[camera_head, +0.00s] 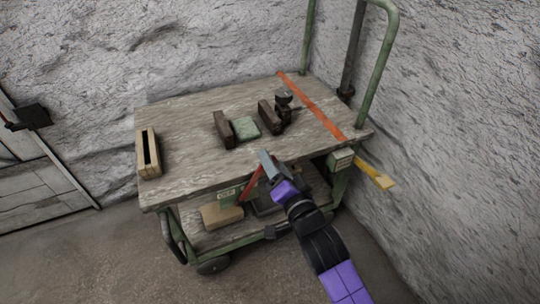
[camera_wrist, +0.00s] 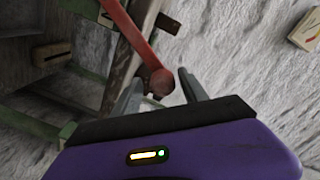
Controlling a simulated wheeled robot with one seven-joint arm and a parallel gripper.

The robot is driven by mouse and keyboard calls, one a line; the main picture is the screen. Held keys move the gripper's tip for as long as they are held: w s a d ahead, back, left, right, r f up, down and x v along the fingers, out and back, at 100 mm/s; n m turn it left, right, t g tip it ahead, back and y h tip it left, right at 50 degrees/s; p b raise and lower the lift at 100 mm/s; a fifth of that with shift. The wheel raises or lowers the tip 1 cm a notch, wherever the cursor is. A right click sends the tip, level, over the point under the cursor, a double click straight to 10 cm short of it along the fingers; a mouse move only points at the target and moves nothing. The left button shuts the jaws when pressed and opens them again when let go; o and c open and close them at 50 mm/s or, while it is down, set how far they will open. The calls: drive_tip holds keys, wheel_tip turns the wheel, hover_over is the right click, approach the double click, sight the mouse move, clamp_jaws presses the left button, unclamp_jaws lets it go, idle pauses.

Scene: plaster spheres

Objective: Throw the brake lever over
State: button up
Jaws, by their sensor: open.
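A red lever (camera_head: 253,182) slants up below the front edge of the cart's wooden top, beside a small green label plate (camera_head: 228,193). I take it for the brake lever. In the wrist view the red lever (camera_wrist: 132,32) runs down to a rounded end that lies between my fingertips. My gripper (camera_head: 268,162) is at the cart's front edge, by the lever's upper end. In the wrist view my gripper (camera_wrist: 158,92) is open, with a finger on each side of the lever's end. I cannot tell whether either finger touches it.
The cart's wooden top (camera_head: 185,125) carries a slotted wooden block (camera_head: 149,153), dark brown blocks (camera_head: 223,129), a green block (camera_head: 245,127) and an orange stripe (camera_head: 312,104). A yellow handle (camera_head: 376,175) juts out at the right. Rough walls stand close behind and right.

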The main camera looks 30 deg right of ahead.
drive_tip(key=s, duration=0.4)
drive_tip(key=shift+s+a+r, duration=0.1)
drive_tip(key=shift+s+a, duration=0.2)
idle(0.3)
drive_tip(key=s+a+n+g+y, duration=0.1)
drive_tip(key=s+a+n, duration=0.35)
drive_tip(key=s, duration=1.25)
drive_tip(key=s+a+n+g+y, duration=0.15)
drive_tip(key=s+n, duration=0.65)
drive_tip(key=s, duration=0.8)
wheel_tip(320, 180, up, 23)
drive_tip(key=p, duration=2.3)
drive_tip(key=shift+d, duration=0.35)
